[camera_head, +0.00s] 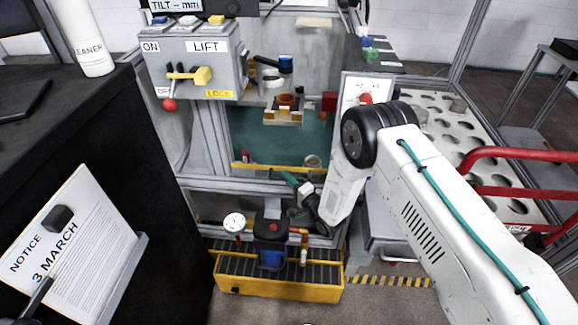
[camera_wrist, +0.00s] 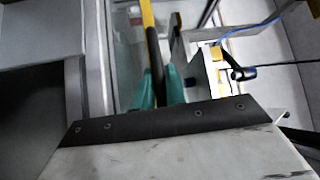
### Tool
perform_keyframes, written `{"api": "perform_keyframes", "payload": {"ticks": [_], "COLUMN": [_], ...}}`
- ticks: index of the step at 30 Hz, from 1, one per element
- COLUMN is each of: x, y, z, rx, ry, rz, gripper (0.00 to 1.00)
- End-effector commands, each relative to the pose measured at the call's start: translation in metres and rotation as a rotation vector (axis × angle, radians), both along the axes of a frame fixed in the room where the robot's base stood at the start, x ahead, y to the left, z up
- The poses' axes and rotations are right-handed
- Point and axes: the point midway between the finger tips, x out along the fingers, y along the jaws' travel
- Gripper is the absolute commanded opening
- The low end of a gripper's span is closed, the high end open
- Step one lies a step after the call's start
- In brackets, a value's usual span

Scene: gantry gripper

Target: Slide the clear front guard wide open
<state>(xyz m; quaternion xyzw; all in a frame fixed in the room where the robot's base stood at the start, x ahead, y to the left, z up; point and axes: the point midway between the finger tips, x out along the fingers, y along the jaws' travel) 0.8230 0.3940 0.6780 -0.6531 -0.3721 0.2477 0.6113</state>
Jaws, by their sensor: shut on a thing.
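The clear front guard (camera_head: 248,140) spans the machine's front opening, with a teal surface showing through or behind it. A yellow strip (camera_head: 262,167) runs along its lower edge. My gripper (camera_head: 289,178) reaches in from the right, its teal fingertips at this strip. In the wrist view, the teal fingertips of my gripper (camera_wrist: 160,88) are closed on a dark handle bar (camera_wrist: 153,48), beside the yellow strip (camera_wrist: 147,14). Clear panel (camera_wrist: 125,45) shows to the left of the bar. The exact contact is partly hidden by the fingers.
A grey control box (camera_head: 195,65) with LIFT and LOCK labels and a red-knobbed lever hangs at upper left. Inside stands a fixture (camera_head: 285,112). A yellow grated tray (camera_head: 280,288) lies below. A perforated table (camera_head: 450,125) and red rails (camera_head: 510,192) are at right.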

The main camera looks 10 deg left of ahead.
Motion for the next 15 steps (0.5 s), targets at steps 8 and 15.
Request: {"api": "perform_keyframes", "payload": {"ticks": [8,15], "x": [0.0,0.001], "y": [-0.001,-0.001], "z": [-0.018,-0.018], "rx": [0.0,0.0], "ry": [0.001,0.001], "rz": [-0.002,-0.002], "gripper": [0.0,0.0]}}
